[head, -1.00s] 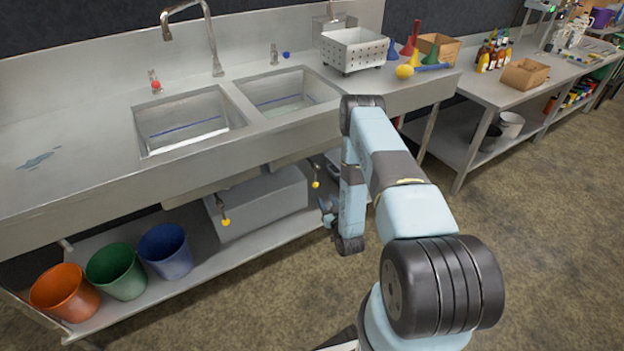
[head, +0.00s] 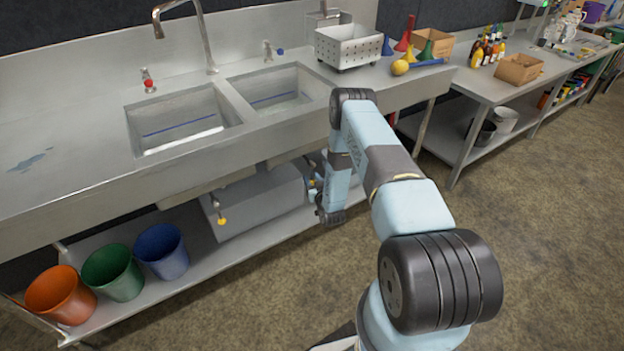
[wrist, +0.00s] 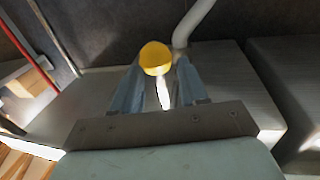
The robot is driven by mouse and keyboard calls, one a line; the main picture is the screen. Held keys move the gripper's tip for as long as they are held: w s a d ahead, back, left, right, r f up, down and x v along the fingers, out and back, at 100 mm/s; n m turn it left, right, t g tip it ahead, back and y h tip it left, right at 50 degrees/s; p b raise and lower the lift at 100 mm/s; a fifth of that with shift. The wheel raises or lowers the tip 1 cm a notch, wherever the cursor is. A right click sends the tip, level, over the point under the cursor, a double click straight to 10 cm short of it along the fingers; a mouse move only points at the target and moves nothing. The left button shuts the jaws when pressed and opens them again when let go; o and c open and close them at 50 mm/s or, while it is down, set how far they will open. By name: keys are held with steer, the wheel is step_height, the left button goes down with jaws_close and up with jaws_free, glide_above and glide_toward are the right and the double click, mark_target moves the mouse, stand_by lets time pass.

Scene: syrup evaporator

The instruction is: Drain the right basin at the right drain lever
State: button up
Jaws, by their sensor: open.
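The right basin (head: 292,103) is a square steel sink with a blue line on its wall; how much liquid it holds is hard to tell. The right drain lever (wrist: 155,57) shows in the wrist view as a yellow knob on a pale stem. My gripper (wrist: 160,75) is open, with one finger on each side of the stem and the knob by the fingertips. I cannot tell whether either finger touches it. In the head view my gripper (head: 314,178) is under the right basin and hides the right lever. The left drain lever (head: 222,220) hangs under the left basin (head: 180,120).
A grey box-shaped tank (head: 262,205) sits on the lower shelf under the basins. Orange (head: 60,297), green (head: 112,272) and blue (head: 162,252) buckets stand left of it. A perforated steel bin (head: 348,45) stands on the counter. The floor at right is clear.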

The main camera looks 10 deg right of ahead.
steer(key=shift+w, duration=0.45)
jaws_close()
steer(key=shift+s, duration=0.15)
stand_by(0.3)
